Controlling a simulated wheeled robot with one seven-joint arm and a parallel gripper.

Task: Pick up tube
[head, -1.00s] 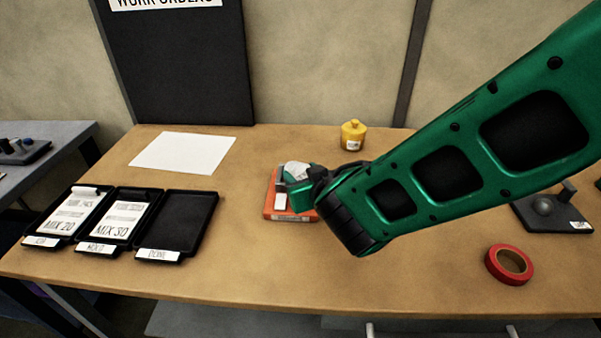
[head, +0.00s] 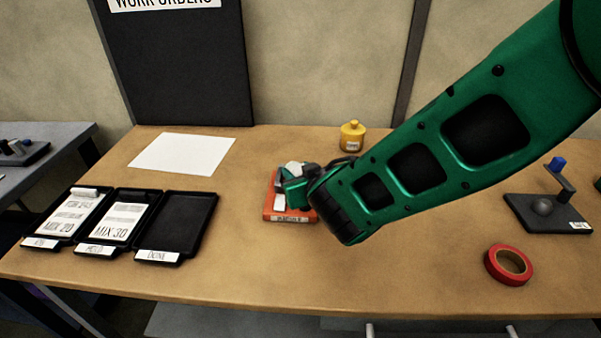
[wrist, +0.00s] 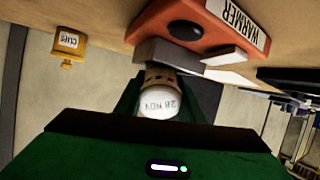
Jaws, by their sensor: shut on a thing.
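The tube (wrist: 158,80) has a white cap marked "28 NOV" and a brown body in the wrist view. My gripper (wrist: 160,92) is shut on it, with the green fingers on either side. In the head view my gripper (head: 293,187) is over the orange warmer (head: 289,216), and a small white part shows beside it. The warmer, labelled "WARMER", also shows in the wrist view (wrist: 160,26), beyond the tube. The tube's lower end is hidden, so I cannot tell if it is clear of the warmer.
A yellow bottle (head: 352,137) stands behind my gripper. Black trays (head: 180,225) with cards lie at the left, below a white sheet (head: 182,151). Red tape (head: 509,265) and a dark stand (head: 545,212) with a blue piece are at the right.

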